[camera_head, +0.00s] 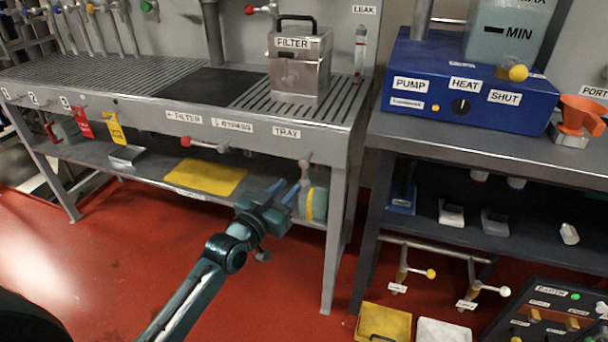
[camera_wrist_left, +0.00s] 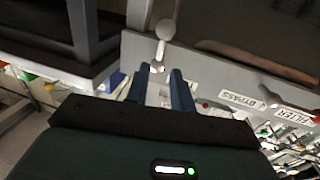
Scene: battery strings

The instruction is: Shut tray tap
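The tray tap (camera_head: 304,164) is a pale grey lever with a round knob, on the front edge of the steel bench just below the TRAY label (camera_head: 287,132). In the left wrist view its knob and lever (camera_wrist_left: 164,30) show just beyond the fingertips. My left gripper (camera_head: 289,190) is below the bench edge, close to the tap. In the left wrist view its two blue fingers (camera_wrist_left: 158,80) are apart with a gap between them, and they do not grip the lever. Whether a fingertip touches the tap I cannot tell. My right gripper is not in view.
A red-handled tap (camera_head: 203,145) is to the left on the same bench edge. Below, a shelf carries a yellow mat (camera_head: 205,177) and a container with a yellow band (camera_head: 317,204). A bench leg (camera_head: 333,240) stands to the right. Red floor is open in front.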

